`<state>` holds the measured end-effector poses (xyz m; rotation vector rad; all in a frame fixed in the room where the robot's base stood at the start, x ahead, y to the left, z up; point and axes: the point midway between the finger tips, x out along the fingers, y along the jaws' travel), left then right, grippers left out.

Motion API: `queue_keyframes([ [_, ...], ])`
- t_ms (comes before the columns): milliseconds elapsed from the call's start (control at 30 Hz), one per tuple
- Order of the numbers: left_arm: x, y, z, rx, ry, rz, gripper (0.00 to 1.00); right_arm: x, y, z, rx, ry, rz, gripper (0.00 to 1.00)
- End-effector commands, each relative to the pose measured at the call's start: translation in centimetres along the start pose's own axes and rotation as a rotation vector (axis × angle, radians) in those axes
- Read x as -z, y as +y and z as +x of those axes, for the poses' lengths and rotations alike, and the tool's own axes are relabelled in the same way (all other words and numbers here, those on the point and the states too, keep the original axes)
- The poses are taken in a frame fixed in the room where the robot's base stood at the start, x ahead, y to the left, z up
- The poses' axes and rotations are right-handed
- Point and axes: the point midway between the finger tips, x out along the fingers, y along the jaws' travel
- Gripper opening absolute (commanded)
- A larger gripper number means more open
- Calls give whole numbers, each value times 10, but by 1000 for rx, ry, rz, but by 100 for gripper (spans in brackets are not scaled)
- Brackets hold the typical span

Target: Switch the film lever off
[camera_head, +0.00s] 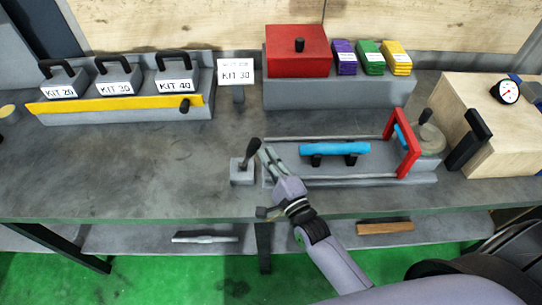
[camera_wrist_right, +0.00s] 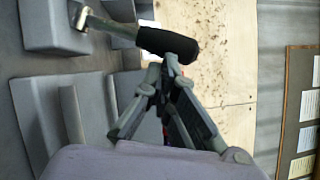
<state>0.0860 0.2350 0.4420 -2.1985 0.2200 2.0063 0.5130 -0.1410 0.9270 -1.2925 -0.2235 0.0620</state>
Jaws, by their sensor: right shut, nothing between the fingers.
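A lever with a black grip (camera_head: 252,149) stands on a small grey box (camera_head: 243,172) at the front middle of the bench, left of the fixture. It leans up and to the right. My right gripper (camera_head: 264,158) is shut and empty, its fingertips close beside the black grip. In the right wrist view the black grip (camera_wrist_right: 168,45) and its metal rod cross just beyond my fingertips (camera_wrist_right: 166,68). I cannot tell whether they touch. The grey lever box (camera_wrist_right: 50,25) is at the upper left there. My left gripper is not in view.
Right of the lever, a grey fixture (camera_head: 420,180) holds a blue cylinder (camera_head: 335,148) and a red frame (camera_head: 409,150). Kit blocks stand at the back left, and a red box (camera_head: 297,52) at the back middle. The bench left of the lever is clear.

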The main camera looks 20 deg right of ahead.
Motion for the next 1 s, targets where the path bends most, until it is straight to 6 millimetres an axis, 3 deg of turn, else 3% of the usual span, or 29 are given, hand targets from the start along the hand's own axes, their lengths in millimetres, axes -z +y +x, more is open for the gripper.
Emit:
queue_keyframes([
  [500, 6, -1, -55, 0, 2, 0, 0, -32, -15, 17, -121, -2, -236, 0],
  [1000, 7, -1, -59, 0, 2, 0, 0, -64, -9, 33, -117, -1, -232, 0],
])
